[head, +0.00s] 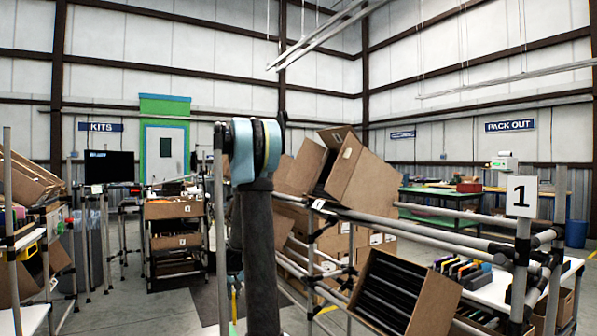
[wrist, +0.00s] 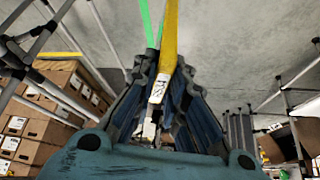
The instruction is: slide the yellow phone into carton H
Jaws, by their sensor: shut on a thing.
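In the wrist view my gripper (wrist: 167,72) is shut on the yellow phone (wrist: 170,38), seen nearly edge-on between the two blue-grey fingers. A white patch shows at the phone's lower end, and its far end runs out of the top of the picture. Grey floor lies behind it. I cannot read an H on any carton, so I cannot tell which one is carton H.
A tilted carton with dark dividers (head: 389,290) sits at lower right, beside a row of coloured items (head: 463,270). Another tilted open carton (head: 346,172) rests on the pipe rack (head: 425,234). Stacked labelled cartons (wrist: 50,115) and pipe frames flank the gripper.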

